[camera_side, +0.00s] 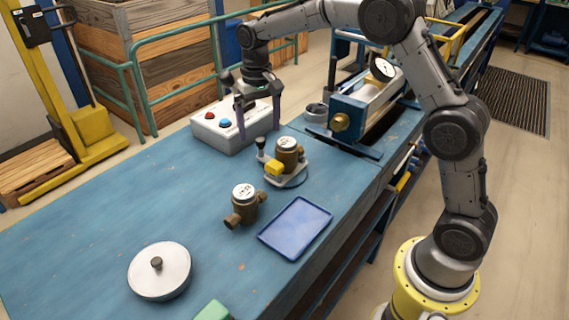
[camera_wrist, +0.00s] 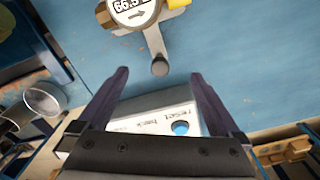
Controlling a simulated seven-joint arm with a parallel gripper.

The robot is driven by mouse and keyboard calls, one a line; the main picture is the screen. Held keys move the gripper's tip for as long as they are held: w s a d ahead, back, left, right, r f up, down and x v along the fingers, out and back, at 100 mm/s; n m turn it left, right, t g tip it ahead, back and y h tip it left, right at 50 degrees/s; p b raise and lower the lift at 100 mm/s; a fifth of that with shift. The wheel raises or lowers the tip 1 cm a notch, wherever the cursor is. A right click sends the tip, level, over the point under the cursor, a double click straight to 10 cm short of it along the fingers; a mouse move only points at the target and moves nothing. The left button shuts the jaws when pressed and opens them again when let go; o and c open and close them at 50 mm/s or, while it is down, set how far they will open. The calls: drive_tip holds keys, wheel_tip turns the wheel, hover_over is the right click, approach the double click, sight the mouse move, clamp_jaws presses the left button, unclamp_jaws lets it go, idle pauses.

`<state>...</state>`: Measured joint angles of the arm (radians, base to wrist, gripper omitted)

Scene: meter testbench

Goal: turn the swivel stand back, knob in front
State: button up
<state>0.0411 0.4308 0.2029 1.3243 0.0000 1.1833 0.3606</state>
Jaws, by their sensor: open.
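The swivel stand (camera_side: 293,179) is a small grey stand on the blue bench, carrying a brass meter (camera_side: 287,152) with a white dial. Its arm, with a dark upright knob (camera_side: 261,143), points toward the control box side. A yellow block (camera_side: 274,168) sits at its front. In the wrist view, the meter dial (camera_wrist: 132,10) is at the top and the knob (camera_wrist: 160,67) lies in line with the gap between my fingertips. My gripper (camera_side: 258,122) is open and empty, fingers down, near the knob and in front of the control box; its height over the knob is unclear.
A white control box (camera_side: 226,126) with red and blue buttons stands behind my fingers. A second brass meter (camera_side: 244,204), a blue tray (camera_side: 296,227) and a round white lid (camera_side: 159,271) lie toward the front. A blue clamp bench (camera_side: 350,118) stands to the right.

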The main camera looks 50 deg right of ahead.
drive_tip(key=shift+f, duration=1.15)
drive_tip(key=c, duration=0.4)
drive_tip(key=shift+o, duration=0.2)
